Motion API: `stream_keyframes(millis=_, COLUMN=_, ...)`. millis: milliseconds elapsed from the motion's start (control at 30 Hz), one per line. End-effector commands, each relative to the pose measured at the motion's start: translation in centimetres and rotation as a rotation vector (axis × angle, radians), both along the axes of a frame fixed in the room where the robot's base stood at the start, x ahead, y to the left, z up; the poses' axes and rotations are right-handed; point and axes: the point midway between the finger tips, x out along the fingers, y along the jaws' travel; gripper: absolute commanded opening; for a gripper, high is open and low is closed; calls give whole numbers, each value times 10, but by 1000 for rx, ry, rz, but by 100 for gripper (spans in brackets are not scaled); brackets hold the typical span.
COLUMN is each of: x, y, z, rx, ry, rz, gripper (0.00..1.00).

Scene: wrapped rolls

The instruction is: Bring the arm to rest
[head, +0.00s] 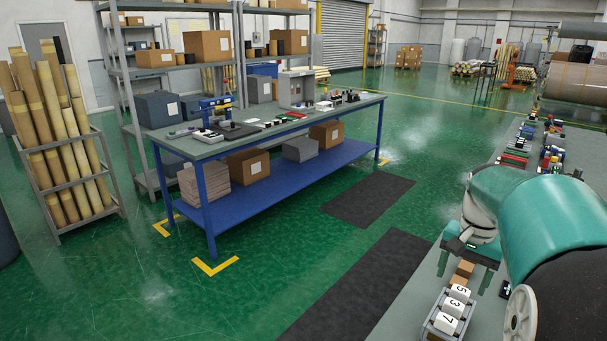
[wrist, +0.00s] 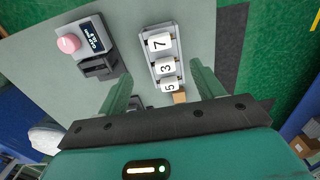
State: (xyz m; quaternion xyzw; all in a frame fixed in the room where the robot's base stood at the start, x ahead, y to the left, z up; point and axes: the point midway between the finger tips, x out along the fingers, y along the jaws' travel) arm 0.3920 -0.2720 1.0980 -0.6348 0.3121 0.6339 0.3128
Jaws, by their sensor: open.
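My gripper (head: 468,268) hangs at the end of my teal arm over the grey bench on the right in the head view. Its two green fingers are apart, with nothing held between them, and they also show in the wrist view (wrist: 160,80). A grey rack (wrist: 151,70) with white rolls numbered 7 (wrist: 159,43), 3 (wrist: 165,67) and 5 (wrist: 169,87) lies beyond and between the fingertips. In the head view the same rack (head: 430,325) stands on the bench just below the gripper. My arm hides part of the bench.
A small device with a pink button (wrist: 68,44) and a display sits beside the rack. Several coloured small items (head: 515,158) lie farther along the bench. A blue-framed table (head: 205,153) stands across the floor. Dark mats (head: 368,200) lie between.

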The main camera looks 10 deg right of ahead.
Motion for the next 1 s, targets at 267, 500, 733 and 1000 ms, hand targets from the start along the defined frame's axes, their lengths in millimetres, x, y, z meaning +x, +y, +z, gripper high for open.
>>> stream_keyframes(millis=267, x=-3, y=61, z=18, rx=-48, ry=-73, rz=159, gripper=67)
stream_keyframes(millis=500, x=-24, y=143, z=31, rx=-110, ry=-185, rz=395, gripper=67)
stream_keyframes(millis=733, x=-56, y=208, z=30, rx=-164, ry=-298, rz=617, gripper=67)
stream_keyframes(millis=1000, x=-95, y=262, z=17, rx=-213, ry=-423, rz=842, gripper=67)
